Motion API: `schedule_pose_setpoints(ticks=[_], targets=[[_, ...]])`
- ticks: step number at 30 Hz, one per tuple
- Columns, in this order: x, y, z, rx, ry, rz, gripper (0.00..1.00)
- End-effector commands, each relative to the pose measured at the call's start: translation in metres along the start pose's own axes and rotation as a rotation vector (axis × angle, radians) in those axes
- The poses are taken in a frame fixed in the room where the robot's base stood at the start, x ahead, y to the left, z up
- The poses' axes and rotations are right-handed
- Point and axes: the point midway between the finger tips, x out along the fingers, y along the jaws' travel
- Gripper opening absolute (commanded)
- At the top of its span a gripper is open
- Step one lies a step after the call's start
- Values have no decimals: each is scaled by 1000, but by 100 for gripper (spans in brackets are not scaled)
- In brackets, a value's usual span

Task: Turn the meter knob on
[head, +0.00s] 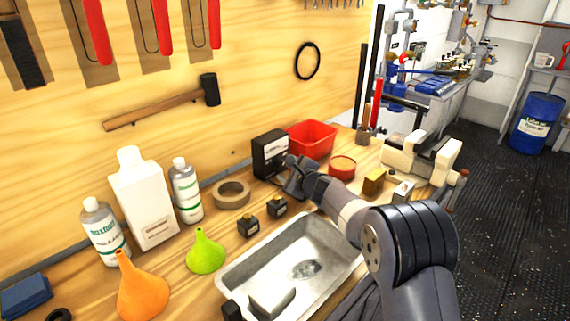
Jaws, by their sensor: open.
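The meter appears to be the black box (268,155) standing on the wooden bench near the back wall. Its front face shows some pale markings too small to read. I cannot make out its knob; my gripper covers the lower right part of the face. My gripper (292,172) is at the lower front of the box, with its jaws open and nothing seen between them. I cannot tell whether it touches the box.
A red bin (313,137) and a round red tin (342,167) stand right of the meter. A tape roll (231,194) and small black bottles (248,227) are to its left. A metal tray (257,254) lies in front. A vise (425,157) is at the right.

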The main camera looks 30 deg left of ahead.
Motion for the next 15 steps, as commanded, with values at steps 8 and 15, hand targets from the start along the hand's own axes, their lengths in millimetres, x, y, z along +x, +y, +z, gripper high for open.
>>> schedule_pose_setpoints(ticks=[8, 15], targets=[[18, 0, 1, 0, 0, 0, 52], [20, 0, 0, 0, -1, 0, 52]])
